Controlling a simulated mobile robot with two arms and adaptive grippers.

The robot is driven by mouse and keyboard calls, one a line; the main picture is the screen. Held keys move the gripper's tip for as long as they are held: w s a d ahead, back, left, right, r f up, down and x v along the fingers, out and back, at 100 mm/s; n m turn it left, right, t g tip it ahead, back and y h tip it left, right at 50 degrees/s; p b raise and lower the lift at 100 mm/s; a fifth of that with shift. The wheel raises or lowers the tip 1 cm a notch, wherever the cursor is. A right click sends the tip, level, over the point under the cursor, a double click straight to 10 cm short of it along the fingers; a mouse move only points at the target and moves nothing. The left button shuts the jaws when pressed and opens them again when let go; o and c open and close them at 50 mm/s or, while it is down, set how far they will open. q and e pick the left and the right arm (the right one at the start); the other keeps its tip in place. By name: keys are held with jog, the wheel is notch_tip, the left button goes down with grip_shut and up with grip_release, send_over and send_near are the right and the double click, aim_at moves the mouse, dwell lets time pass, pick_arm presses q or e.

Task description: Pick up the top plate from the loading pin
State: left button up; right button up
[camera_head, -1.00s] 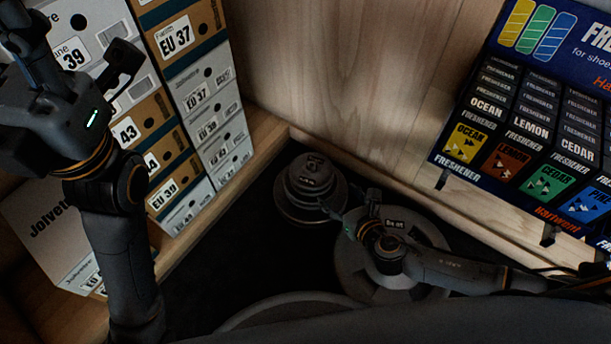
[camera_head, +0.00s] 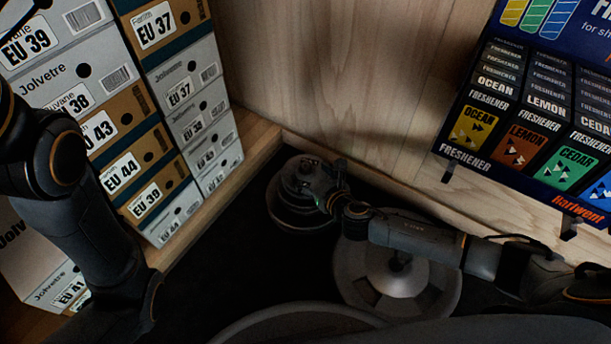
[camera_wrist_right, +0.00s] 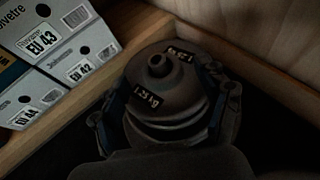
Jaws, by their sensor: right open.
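A stack of grey weight plates (camera_head: 290,205) stands in the corner in the head view. In the right wrist view the small top plate (camera_wrist_right: 178,92) carries 1.25 kg labels, and the knob of the loading pin (camera_wrist_right: 157,64) shows at its centre. My right gripper (camera_head: 322,190) is at the stack in the head view. In the right wrist view its open fingers (camera_wrist_right: 163,95) lie on either side of the upper plates. I cannot tell whether they touch the plates. My left arm shows at the left edge, but its gripper is out of frame.
A large round grey plate (camera_head: 350,265) lies beside the stack, under my right arm. Shoe boxes (camera_head: 190,95) are stacked at the left behind a wooden ledge (camera_head: 225,185). A freshener display (camera_head: 530,120) hangs at the right. Dark floor is free left of the plates.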

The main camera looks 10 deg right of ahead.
jog(key=shift+b+x, duration=0.55)
jog(key=shift+x, duration=0.65)
grip_shut()
jog(key=shift+w+r, duration=0.1)
jog(key=shift+r, duration=0.15)
